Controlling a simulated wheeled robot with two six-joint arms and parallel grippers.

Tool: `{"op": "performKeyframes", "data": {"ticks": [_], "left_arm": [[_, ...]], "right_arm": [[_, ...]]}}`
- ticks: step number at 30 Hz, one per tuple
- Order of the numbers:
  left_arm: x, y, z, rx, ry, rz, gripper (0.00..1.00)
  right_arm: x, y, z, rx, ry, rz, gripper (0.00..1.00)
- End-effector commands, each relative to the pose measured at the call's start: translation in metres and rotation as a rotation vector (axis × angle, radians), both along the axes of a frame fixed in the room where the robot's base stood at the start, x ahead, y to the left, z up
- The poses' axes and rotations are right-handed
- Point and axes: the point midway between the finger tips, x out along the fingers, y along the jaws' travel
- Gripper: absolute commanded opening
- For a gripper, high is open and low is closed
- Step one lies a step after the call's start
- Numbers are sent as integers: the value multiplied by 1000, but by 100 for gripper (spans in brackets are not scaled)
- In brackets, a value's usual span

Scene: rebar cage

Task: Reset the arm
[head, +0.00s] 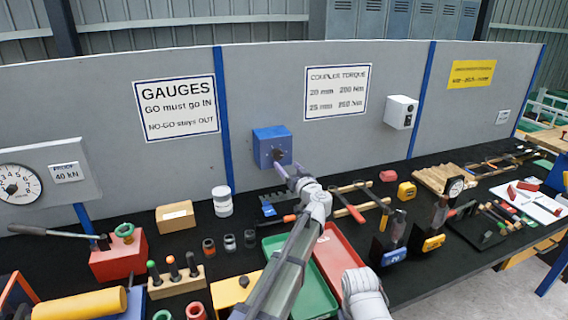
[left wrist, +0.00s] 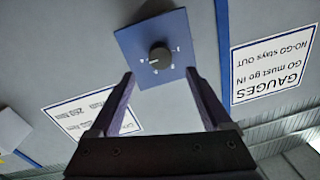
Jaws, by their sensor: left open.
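My left gripper (head: 281,167) is in front of the blue box (head: 264,138) on the grey panel. In the left wrist view the two purple fingers of the gripper (left wrist: 160,74) are spread apart with nothing between them. The blue box (left wrist: 180,30) shows beyond the fingertips, with a black round knob (left wrist: 160,56) on its face. The fingertips appear close to the knob, but I cannot tell the exact gap. In the head view the gripper partly hides the knob.
Below my left arm are a green tray (head: 318,298) and a red tray (head: 337,252) on the black bench. A white box (head: 400,112) is fixed on the panel to the right.

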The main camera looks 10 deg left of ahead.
Motion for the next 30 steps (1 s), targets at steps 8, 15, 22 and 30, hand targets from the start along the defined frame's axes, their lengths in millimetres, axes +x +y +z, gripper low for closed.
{"op": "performKeyframes", "data": {"ticks": [8, 15, 22, 30], "left_arm": [[-5, -3, 0, 0, 0, 0, 82], [-1, -1, 0, 0, 0, 1, 82], [18, 13, 0, 0, 0, 1, 82], [51, 38, 0, 0, 0, 2, 82]], "right_arm": [[0, 0, 0, 0, 0, 0, 100], [0, 0, 0, 0, 0, 0, 100], [0, 0, 0, 0, 0, 0, 100], [0, 0, 0, 0, 0, 0, 100]]}}
